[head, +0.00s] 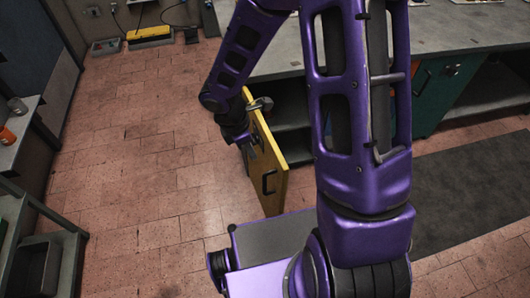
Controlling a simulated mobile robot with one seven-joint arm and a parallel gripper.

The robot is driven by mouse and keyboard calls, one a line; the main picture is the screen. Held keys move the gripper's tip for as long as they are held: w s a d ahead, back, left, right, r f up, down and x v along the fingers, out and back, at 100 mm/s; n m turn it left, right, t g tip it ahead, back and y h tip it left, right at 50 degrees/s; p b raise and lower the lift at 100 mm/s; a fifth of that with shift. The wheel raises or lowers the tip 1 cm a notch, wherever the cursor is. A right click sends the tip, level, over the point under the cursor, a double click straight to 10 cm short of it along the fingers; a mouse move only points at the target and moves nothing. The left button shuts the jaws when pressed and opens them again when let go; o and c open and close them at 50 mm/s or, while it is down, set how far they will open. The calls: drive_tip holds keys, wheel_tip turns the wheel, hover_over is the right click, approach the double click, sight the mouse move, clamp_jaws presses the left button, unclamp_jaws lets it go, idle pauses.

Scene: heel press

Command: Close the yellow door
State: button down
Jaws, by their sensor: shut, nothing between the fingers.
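The yellow door (274,160) stands open, swung out from the dark cabinet under the grey counter. It is upright, and a black handle (269,182) shows on its visible face. My gripper (252,148) is dark, small in the picture, shut and empty, at the left edge of the door. I cannot tell whether it touches the door. The open cabinet (290,106) shows dark shelves to the right of the door, and my arm hides part of it.
A teal cabinet door (434,95) is right of my arm, under the grey counter (445,30). Grey shelving (70,232) stands along the left edge. A yellow-black item (150,36) is by the back wall. The tiled floor left of the door is clear.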

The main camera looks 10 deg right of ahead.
drive_tip(key=d+f+b, duration=0.2)
drive_tip(key=d+f, duration=0.4)
drive_tip(key=f, duration=0.3)
drive_tip(key=shift+w+d+f, duration=0.15)
drive_tip(key=shift+w+f, duration=0.05)
drive_tip(key=shift+w, duration=0.15)
drive_tip(key=shift+d, duration=0.1)
